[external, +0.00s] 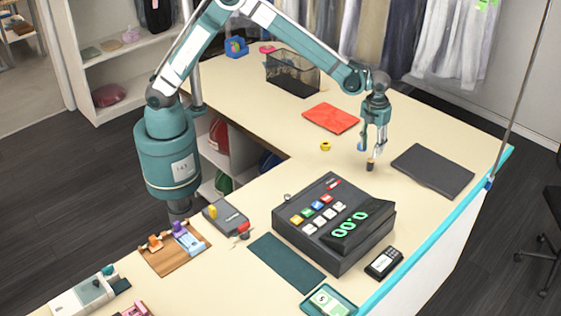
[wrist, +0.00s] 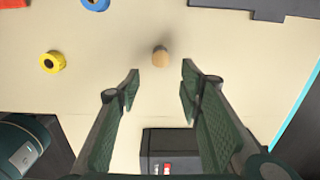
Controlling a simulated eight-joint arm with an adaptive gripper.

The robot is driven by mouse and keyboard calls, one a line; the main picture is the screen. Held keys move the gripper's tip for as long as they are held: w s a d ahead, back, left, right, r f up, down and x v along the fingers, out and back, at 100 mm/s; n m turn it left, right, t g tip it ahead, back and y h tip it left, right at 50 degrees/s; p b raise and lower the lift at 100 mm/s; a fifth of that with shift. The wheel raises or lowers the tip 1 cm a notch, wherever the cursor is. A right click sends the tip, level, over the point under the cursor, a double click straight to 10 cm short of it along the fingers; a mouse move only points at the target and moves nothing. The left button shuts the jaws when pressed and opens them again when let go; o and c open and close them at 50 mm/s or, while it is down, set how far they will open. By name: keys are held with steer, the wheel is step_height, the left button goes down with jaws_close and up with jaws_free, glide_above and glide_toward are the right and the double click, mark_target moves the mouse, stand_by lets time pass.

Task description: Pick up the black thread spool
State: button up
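The black thread spool (external: 371,165) stands upright on the counter in the external view, dark with a tan end. In the wrist view the spool (wrist: 160,57) shows mostly as a small tan round shape, just beyond the fingertips and between their lines. My gripper (external: 375,151) is just above the spool in the external view. In the wrist view my gripper (wrist: 160,75) has its two green-padded fingers apart, with nothing between them but bare counter.
A yellow spool (external: 325,146) and a blue one (external: 361,147) are near, also in the wrist view as yellow (wrist: 52,62) and blue (wrist: 95,4). A cash register (external: 325,220) stands in front; a dark flat panel (external: 432,171) lies right. A red cloth (external: 331,118) lies behind.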

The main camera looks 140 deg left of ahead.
mark_target(371, 160)
steer(key=shift+a+f, duration=0.6)
steer(key=shift+f, duration=0.05)
steer(key=shift+f, duration=1.25)
steer(key=shift+f, duration=0.1)
steer(key=shift+w+a+f, duration=0.1)
steer(key=shift+a+f, duration=0.05)
steer(key=shift+f, duration=2.4)
steer(key=c, duration=0.9)
